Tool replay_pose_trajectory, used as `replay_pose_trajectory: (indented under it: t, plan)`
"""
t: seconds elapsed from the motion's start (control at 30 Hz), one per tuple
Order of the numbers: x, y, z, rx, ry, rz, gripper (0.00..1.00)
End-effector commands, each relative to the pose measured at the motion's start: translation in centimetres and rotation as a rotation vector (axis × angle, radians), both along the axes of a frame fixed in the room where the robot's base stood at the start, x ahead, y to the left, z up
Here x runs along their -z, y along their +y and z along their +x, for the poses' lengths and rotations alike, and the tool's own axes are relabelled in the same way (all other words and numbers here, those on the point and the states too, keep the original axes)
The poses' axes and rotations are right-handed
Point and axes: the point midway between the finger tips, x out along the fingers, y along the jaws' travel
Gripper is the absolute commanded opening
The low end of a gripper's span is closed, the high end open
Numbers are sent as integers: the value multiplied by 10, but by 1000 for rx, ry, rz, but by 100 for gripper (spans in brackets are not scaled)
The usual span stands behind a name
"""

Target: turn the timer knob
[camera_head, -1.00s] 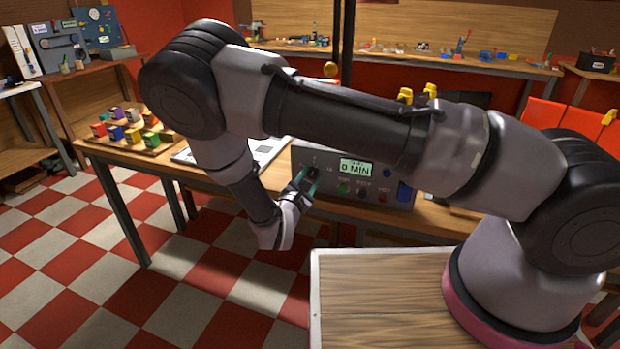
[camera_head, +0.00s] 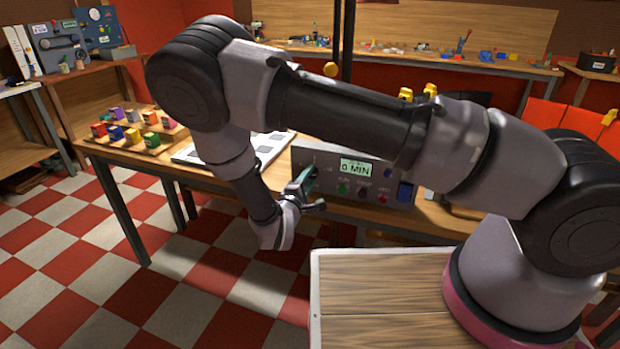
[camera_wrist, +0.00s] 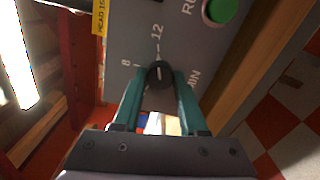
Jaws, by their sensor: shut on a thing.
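The timer knob (camera_wrist: 159,74) is round and black with a light pointer line, set in the grey panel (camera_wrist: 128,48) in the wrist view. Markings 8 and 12 show around it. My gripper (camera_wrist: 160,82) has its two teal fingers on either side of the knob and is shut on it. In the head view my gripper (camera_head: 306,182) is at the left part of the control box (camera_head: 330,155), and the knob is hidden behind it. The display (camera_head: 356,167) on the box reads 0 MIN.
A green button (camera_wrist: 219,11) sits near the knob. The box stands on a wooden table (camera_head: 432,216). A white board (camera_head: 190,154) and a rack of coloured blocks (camera_head: 150,146) lie to the left. Checkered floor is open at the left front.

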Motion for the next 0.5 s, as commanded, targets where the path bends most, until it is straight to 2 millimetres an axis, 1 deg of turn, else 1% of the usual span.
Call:
replay_pose_trajectory:
  t: [0.2, 0.5]
  plan:
    - [2, 1, -2, -4, -8, 40, 0]
    - [2, 1, -2, -4, -11, 48, 0]
